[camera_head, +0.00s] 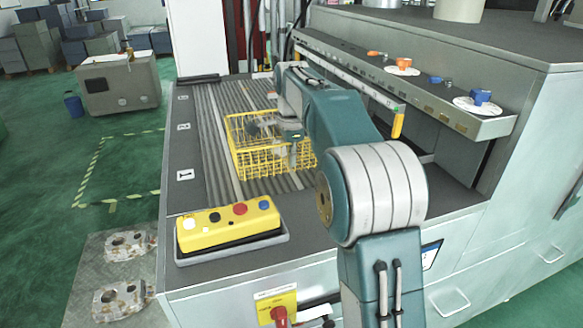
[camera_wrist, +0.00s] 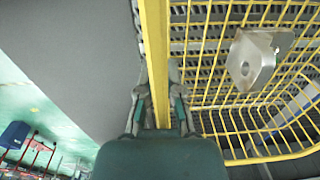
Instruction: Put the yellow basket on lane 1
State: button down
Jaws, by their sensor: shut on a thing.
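The yellow wire basket (camera_head: 262,163) is over the ribbed lane surface of the bench, beside the label 1 (camera_head: 185,175). A grey metal casting lies inside it; the casting shows clearly in the wrist view (camera_wrist: 250,62). My gripper (camera_head: 293,148) is at the right part of the basket, partly hidden by my arm. In the wrist view my gripper (camera_wrist: 155,90) has a finger on each side of the basket's yellow rim (camera_wrist: 154,40) and is shut on it. I cannot tell whether the basket touches the lane surface.
A yellow button box (camera_head: 228,222) stands at the bench's front left. Labels 2 (camera_head: 183,127) and 3 (camera_head: 182,97) are farther back along the left edge. A long shelf (camera_head: 430,105) with blue and orange parts runs along the right. Ribbed surface behind the basket is clear.

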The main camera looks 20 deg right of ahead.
aim_at(291, 172)
jog(key=shift+f, duration=1.45)
jog(key=shift+f, duration=0.1)
jog(key=c, duration=0.8)
grip_release()
